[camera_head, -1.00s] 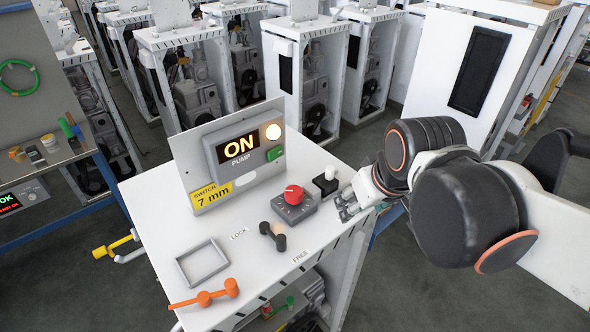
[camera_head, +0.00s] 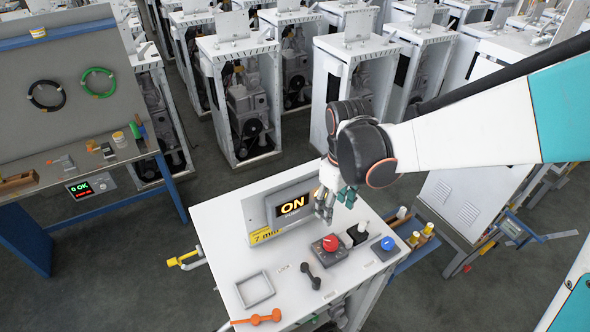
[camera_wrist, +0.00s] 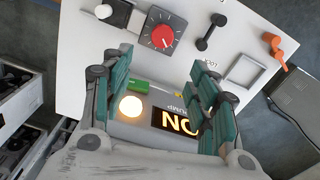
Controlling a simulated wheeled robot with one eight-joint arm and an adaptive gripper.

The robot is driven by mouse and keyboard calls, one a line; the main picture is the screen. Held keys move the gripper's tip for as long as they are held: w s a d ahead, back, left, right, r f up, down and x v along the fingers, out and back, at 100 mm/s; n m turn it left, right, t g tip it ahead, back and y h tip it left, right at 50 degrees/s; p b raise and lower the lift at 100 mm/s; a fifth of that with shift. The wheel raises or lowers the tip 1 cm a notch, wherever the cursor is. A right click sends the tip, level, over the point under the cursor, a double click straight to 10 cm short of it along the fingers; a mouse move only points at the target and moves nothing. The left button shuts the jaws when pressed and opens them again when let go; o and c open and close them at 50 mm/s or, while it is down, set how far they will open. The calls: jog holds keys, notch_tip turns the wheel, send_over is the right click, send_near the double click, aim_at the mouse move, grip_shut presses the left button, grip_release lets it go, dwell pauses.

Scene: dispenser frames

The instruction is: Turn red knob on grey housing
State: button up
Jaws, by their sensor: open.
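The red knob (camera_head: 330,243) sits on its grey housing (camera_head: 339,253) on the white cabinet top. In the wrist view the red knob (camera_wrist: 162,36) shows beyond the fingertips, with a scale around it on the grey housing (camera_wrist: 174,21). My gripper (camera_head: 336,203) hangs above the cabinet, in front of the pump panel and behind the knob. Its teal fingers (camera_wrist: 155,75) are spread apart with nothing between them but the view of the panel. The gripper is apart from the knob.
The lit ON panel (camera_head: 287,208) stands upright at the back of the cabinet. A black switch with a white tip (camera_head: 356,233) and a blue knob (camera_head: 388,243) are right of the red knob. A black lever (camera_head: 311,276), an empty grey frame (camera_head: 255,289) and an orange handle (camera_head: 258,318) are to the left.

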aim_at(331, 241)
notch_tip(331, 241, down, 13)
jog(key=b, duration=0.8)
jog(key=shift+s+d, duration=0.1)
jog(key=shift+s, duration=0.05)
jog(key=shift+d+f, duration=0.1)
jog(key=shift+f, duration=0.15)
jog(key=c, duration=1.1)
